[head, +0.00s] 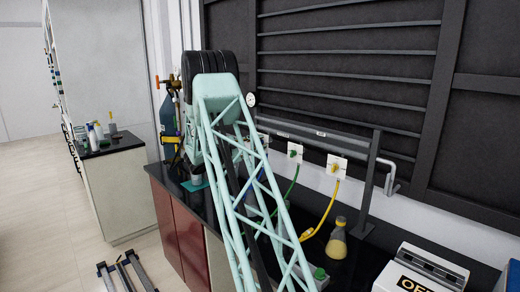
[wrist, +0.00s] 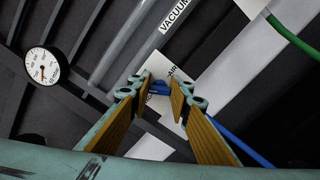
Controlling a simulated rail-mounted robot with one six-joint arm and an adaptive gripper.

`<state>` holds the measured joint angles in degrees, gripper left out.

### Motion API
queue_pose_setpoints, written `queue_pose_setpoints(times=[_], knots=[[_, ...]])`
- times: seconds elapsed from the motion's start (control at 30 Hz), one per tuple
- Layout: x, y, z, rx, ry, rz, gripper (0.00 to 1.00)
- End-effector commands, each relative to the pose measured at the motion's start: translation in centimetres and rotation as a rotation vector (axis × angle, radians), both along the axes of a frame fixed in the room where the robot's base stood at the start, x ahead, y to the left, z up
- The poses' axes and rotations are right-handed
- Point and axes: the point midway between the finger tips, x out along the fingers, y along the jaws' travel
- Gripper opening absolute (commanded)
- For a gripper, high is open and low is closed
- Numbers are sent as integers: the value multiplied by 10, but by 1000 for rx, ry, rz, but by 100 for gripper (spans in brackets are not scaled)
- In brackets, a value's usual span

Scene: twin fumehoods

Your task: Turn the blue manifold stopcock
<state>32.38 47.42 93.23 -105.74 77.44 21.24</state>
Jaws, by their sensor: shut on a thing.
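The blue manifold stopcock (wrist: 160,87) shows in the wrist view in front of a white plate, between my fingertips. My gripper (wrist: 162,90) is shut on it, with the ochre finger pads on either side. Part of the stopcock is hidden by the fingers. A blue hose (wrist: 238,146) runs down to the right from behind the gripper. In the head view my arm hides both the blue stopcock and the gripper.
The head view shows a green stopcock (head: 294,151), a yellow stopcock (head: 335,168) and a yellow-capped flask (head: 337,240) on the right. A round gauge (wrist: 44,66) is left of my gripper, and a green hose (wrist: 291,37) is at upper right.

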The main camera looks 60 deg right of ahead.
Motion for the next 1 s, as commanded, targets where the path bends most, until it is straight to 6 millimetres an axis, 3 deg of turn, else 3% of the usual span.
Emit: queue_pose_setpoints(times=[1.0], knots=[[-1,0,-4,-105,-478,0,7]])
